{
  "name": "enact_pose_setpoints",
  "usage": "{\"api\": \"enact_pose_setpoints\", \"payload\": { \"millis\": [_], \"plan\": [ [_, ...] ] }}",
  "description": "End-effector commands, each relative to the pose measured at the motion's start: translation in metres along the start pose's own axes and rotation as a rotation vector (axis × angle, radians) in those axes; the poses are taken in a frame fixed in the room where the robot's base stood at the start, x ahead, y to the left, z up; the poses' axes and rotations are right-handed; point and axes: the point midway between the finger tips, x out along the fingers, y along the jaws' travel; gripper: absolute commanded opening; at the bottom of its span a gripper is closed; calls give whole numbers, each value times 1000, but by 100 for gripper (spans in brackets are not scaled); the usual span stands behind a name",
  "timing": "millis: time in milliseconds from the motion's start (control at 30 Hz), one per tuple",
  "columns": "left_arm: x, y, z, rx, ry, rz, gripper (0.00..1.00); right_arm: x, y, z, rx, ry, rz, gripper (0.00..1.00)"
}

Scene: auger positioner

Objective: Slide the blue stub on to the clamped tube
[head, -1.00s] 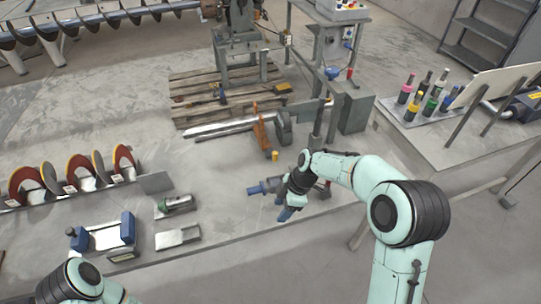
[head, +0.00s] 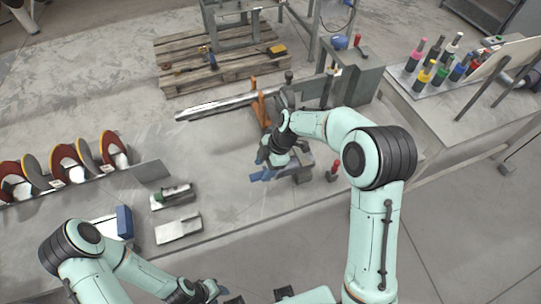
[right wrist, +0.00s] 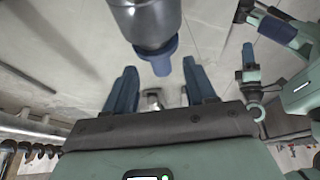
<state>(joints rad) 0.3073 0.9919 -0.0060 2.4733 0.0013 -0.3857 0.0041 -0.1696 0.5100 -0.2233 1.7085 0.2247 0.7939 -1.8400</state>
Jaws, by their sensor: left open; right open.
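The blue stub (head: 262,175) sits at the left end of the clamped work near the middle of the bench in the head view. In the right wrist view, a grey metal tube (right wrist: 147,18) comes in from the top, with the blue stub (right wrist: 160,60) at its near end. I cannot tell how far the stub is on the tube. My right gripper (head: 264,157) is just above and behind the stub; its two blue fingers (right wrist: 163,88) are apart with nothing between them. My left gripper (head: 212,291) is open at the bottom, away from the stub.
A grey clamp (head: 302,168) with a red handle (head: 333,171) stands right of the stub. An orange upright (head: 258,108) and a long metal bar (head: 215,108) lie behind. The bench between is clear.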

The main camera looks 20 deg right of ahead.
Motion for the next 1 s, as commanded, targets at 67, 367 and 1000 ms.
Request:
{"api": "enact_pose_setpoints", "payload": {
  "millis": [67, 367, 1000],
  "plan": [
    [-1, 0, 0, 0, 1, 0, 43, 16, -1, 0, 1, 0, -5, 55],
    [-2, 1, -1, 1, 2, 1, 43, 46, 0, 0, 1, 0, 0, 55],
    [-2, 1, -1, 1, 2, 1, 43, 48, 0, 0, 2, 0, 1, 0]
  ]
}}
